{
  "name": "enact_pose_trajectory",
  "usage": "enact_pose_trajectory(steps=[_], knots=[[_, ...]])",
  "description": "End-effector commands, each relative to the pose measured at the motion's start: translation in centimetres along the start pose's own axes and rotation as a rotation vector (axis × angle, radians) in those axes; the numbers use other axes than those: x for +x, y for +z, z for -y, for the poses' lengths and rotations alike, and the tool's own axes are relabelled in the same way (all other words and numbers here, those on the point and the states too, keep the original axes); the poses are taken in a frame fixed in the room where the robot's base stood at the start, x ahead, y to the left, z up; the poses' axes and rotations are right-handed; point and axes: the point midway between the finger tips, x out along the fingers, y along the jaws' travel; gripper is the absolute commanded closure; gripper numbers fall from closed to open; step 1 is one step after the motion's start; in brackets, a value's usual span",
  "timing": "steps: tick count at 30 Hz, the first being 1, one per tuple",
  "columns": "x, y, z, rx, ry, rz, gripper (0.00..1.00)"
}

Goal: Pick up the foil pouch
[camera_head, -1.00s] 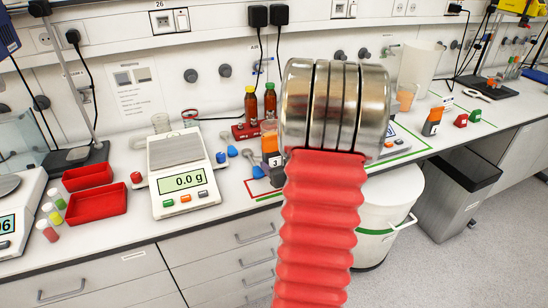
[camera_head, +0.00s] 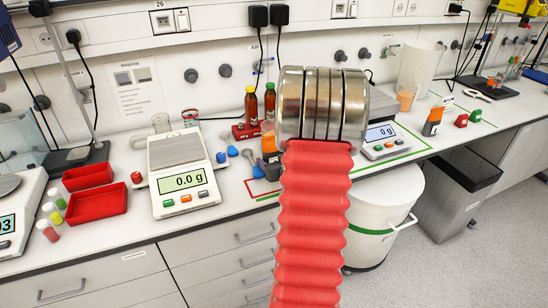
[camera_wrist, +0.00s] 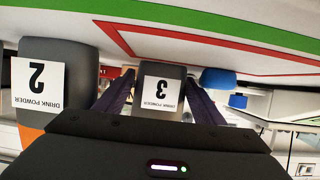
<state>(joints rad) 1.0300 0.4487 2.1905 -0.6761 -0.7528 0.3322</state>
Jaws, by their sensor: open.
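In the wrist view, which is upside down, a grey pouch labelled "3 DRINK POWDER" (camera_wrist: 162,88) sits between the two dark fingers of my gripper (camera_wrist: 160,78). The fingers are apart, one on each side of it. I cannot tell whether they touch it. A second grey pouch labelled "2 DRINK POWDER" (camera_wrist: 38,92), with some orange at its edge, stands to the left, outside the fingers. In the head view my red arm and metal wrist hide my gripper; only part of a dark pouch (camera_head: 271,171) shows beside them.
Blue scoops (camera_head: 232,151) and a balance (camera_head: 182,176) lie left of my arm. Two brown bottles (camera_head: 251,105) in a red rack stand behind. A second balance (camera_head: 388,142) is to the right. Red trays (camera_head: 98,203) are at far left.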

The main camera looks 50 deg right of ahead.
Motion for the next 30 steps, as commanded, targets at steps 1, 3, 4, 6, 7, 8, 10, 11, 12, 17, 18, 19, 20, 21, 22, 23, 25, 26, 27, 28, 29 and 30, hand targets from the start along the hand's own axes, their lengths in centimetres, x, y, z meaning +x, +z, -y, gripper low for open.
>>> enact_pose_trajectory(steps=[1, 3, 4, 6, 7, 8, 10, 11, 12, 17, 18, 19, 20, 21, 22, 23, 25, 26, 27, 28, 29, 30], knots=[[-0.01, 0.0, -0.01, 0.0, 0.0, 0.0, 0.37], [-0.02, 0.0, -0.02, 0.0, 0.0, 0.0, 0.37], [-0.02, 0.0, -0.02, 0.0, 0.0, 0.0, 0.37], [-0.02, 0.0, -0.02, 0.0, 0.0, 0.0, 0.37], [-0.03, 0.0, -0.02, 0.0, 0.0, 0.0, 0.37], [-0.03, 0.0, -0.03, 0.0, 0.0, 0.0, 0.38], [-0.03, 0.0, -0.03, 0.0, 0.0, 0.0, 0.43], [-0.03, 0.0, -0.03, 0.0, 0.0, 0.0, 0.45], [-0.03, 0.0, -0.03, 0.0, 0.0, 0.0, 0.48], [-0.03, 0.0, -0.04, 0.0, 0.0, 0.0, 0.59], [-0.03, 0.01, -0.04, 0.0, 0.0, 0.0, 0.62], [-0.03, 0.01, -0.04, 0.0, 0.0, 0.0, 0.64], [-0.03, 0.01, -0.04, 0.0, 0.0, 0.0, 0.66], [-0.03, 0.01, -0.04, 0.0, 0.0, 0.0, 0.69], [-0.03, 0.01, -0.04, 0.0, 0.0, 0.0, 0.71], [-0.03, 0.01, -0.04, 0.0, 0.001, 0.0, 0.73], [-0.03, -0.06, -0.05, 0.0, 0.001, -0.001, 0.75], [-0.03, -0.06, -0.05, 0.0, 0.001, -0.001, 0.75], [-0.03, -0.06, -0.05, 0.0, 0.001, -0.001, 0.75], [-0.03, -0.06, -0.05, 0.0, 0.001, -0.001, 0.75], [-0.03, -0.06, -0.05, 0.0, 0.001, -0.001, 0.75], [-0.04, -0.08, -0.05, 0.0, 0.001, -0.001, 0.75]])
